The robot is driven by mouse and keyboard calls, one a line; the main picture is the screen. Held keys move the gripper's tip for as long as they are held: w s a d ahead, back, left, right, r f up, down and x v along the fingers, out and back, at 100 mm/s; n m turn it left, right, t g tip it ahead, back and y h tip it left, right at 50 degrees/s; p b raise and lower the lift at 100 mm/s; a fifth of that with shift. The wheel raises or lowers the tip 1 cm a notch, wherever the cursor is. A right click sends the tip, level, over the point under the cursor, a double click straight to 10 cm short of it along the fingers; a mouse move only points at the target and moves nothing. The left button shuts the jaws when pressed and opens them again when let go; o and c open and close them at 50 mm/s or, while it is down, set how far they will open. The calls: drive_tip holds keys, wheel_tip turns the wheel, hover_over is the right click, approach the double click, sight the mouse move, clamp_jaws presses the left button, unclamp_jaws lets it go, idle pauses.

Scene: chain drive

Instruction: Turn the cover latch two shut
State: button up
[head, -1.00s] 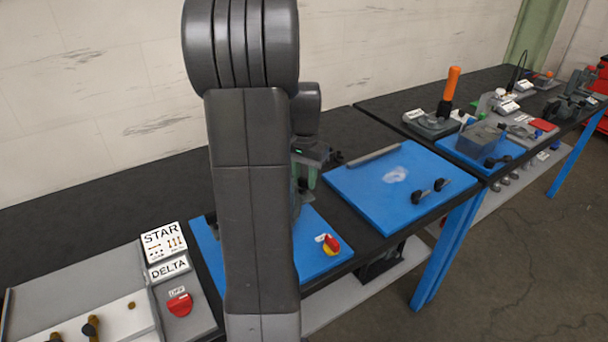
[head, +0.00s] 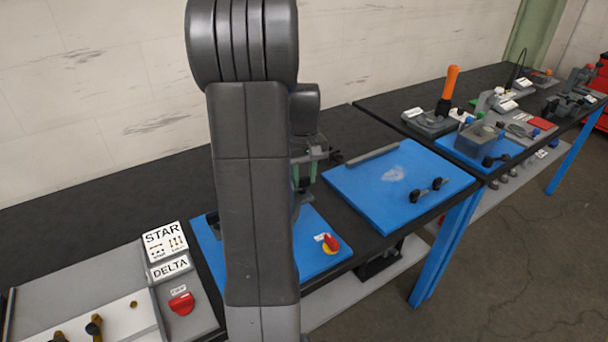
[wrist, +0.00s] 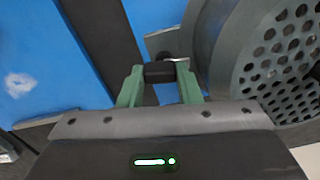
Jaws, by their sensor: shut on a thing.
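In the wrist view my gripper (wrist: 159,84) has its two green fingers shut on a black latch knob (wrist: 160,72), with a short metal piece beside it. A large dark grey round cover (wrist: 221,32) with a perforated face stands just right of the fingers. I cannot tell which numbered latch this is, or how far it is turned. In the head view my gripper (head: 304,176) shows only partly beside my arm, which hides the cover and latch.
A red rotary knob (head: 332,242) sits on the near blue mat (head: 318,262). Another blue mat (head: 370,205) to the right holds black-knobbed parts (head: 437,184). A STAR/DELTA panel (head: 165,240) stands at left. Bare black bench lies behind.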

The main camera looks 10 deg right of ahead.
drive_tip(key=shift+w+n, duration=0.1)
drive_tip(key=shift+n, duration=1)
drive_tip(key=o, duration=1)
